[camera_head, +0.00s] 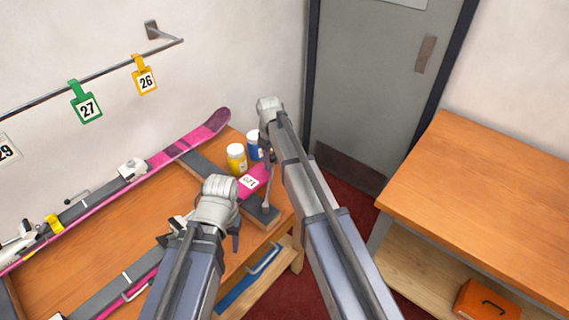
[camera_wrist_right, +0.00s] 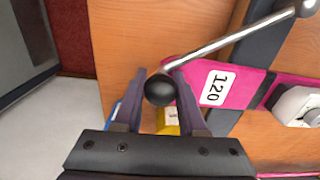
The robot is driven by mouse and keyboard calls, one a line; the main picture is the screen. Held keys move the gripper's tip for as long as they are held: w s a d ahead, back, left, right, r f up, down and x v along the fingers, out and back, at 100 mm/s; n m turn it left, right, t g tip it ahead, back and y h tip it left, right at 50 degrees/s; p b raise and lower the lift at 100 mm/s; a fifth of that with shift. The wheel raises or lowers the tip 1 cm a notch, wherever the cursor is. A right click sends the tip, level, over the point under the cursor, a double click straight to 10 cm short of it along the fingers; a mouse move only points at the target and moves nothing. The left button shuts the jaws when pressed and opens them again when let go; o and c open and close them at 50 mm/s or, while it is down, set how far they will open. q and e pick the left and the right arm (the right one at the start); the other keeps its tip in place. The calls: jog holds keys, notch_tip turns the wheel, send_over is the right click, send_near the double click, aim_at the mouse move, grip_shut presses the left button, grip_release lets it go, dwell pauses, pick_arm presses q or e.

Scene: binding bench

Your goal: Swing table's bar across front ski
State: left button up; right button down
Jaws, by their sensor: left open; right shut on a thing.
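The front ski (camera_head: 245,184) is pink with a white 120 label and lies along the bench's near side. It also shows in the right wrist view (camera_wrist_right: 240,92). The table's bar (camera_wrist_right: 235,38) is a thin metal rod ending in a black knob (camera_wrist_right: 159,91). It slants from a pivot at the grey crosspiece (camera_head: 258,213) to the ski's tip; contact with the ski is unclear. My right gripper (camera_wrist_right: 160,85) is shut on the knob beside the tip. My left gripper (camera_head: 236,240) is open over the front ski, its fingers partly hidden by its wrist.
A yellow jar (camera_head: 236,160) and a blue jar (camera_head: 253,146) stand behind the ski tip. A rear pink ski (camera_head: 205,133) lies along the wall, under a rail with number tags (camera_head: 88,108). A second bench (camera_head: 490,190) stands at right with a bare top.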

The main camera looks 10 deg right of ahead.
jog(key=a+n, duration=0.2)
jog(key=a, duration=0.1)
jog(key=a+n, duration=0.2)
jog(key=a, duration=0.2)
jog(key=shift+a+n, duration=0.1)
jog(key=shift+n, duration=0.2)
jog(key=a+n, duration=0.1)
jog(key=s+a+n, duration=0.1)
jog(key=a, duration=0.1)
jog(key=a+n, duration=0.2)
jog(key=shift+s+a, duration=0.25)
jog(key=shift+s, duration=0.15)
jog(key=shift+s+a+n, duration=0.45)
jog(key=shift+a+n, duration=0.15)
jog(key=shift+a, duration=0.1)
jog(key=shift+s+a+n, duration=0.4)
jog(key=shift+a+n, duration=0.2)
jog(key=shift+a, duration=0.05)
jog(key=c, duration=0.5)
grip_release()
jog(key=shift+c, duration=0.2)
jog(key=shift+o, duration=0.3)
jog(key=shift+w, duration=0.1)
